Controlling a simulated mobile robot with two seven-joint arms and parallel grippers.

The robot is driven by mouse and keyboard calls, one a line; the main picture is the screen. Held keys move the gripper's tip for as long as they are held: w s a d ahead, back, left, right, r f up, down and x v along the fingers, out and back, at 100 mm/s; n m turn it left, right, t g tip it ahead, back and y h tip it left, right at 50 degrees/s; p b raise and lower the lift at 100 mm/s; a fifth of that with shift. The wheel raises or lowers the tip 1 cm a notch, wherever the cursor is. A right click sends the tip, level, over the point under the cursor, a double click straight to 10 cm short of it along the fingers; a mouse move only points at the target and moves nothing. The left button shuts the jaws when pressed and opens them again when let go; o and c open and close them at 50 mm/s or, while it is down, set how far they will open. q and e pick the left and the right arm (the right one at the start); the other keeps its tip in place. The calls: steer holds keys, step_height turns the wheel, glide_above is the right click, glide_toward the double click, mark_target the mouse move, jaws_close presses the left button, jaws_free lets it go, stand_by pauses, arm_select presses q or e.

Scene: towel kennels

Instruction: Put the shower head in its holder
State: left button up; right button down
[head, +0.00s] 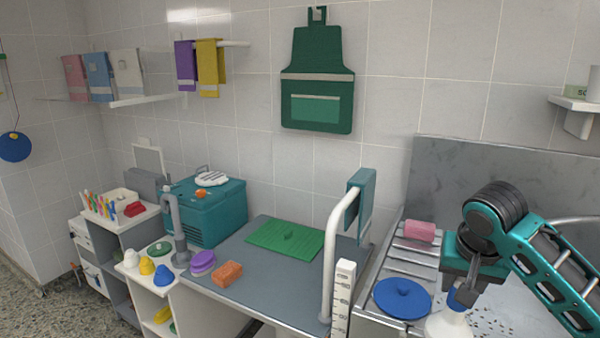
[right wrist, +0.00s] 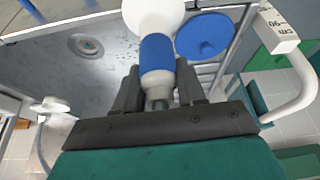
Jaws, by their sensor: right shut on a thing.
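The shower head (head: 447,323), white with a blue collar, hangs at the lower right of the head view. It also shows at the top middle of the right wrist view (right wrist: 157,55). My right gripper (head: 463,292) is shut on its handle, with one black finger on each side of it in the right wrist view (right wrist: 158,90). The shower head is over the grey tub (head: 485,320), its white end partly cut off by the frame edge. I cannot make out the holder for certain. My left gripper is not in view.
A slatted rack with a blue disc (head: 402,298) and a pink block (head: 419,231) lies left of the gripper. A white curved rail (head: 330,250) and a measuring post (head: 343,298) stand beside it. The grey table (head: 265,285) holds a green mat (head: 285,239).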

steer(key=s+a+f+n+y, duration=0.1)
steer(key=s+a+n, duration=0.3)
steer(key=s+a, duration=0.5)
steer(key=shift+s+f+n+t+y, duration=0.3)
steer(key=shift+s+f+n+y, duration=0.1)
steer(key=shift+f, duration=0.45)
steer(key=shift+d, duration=0.15)
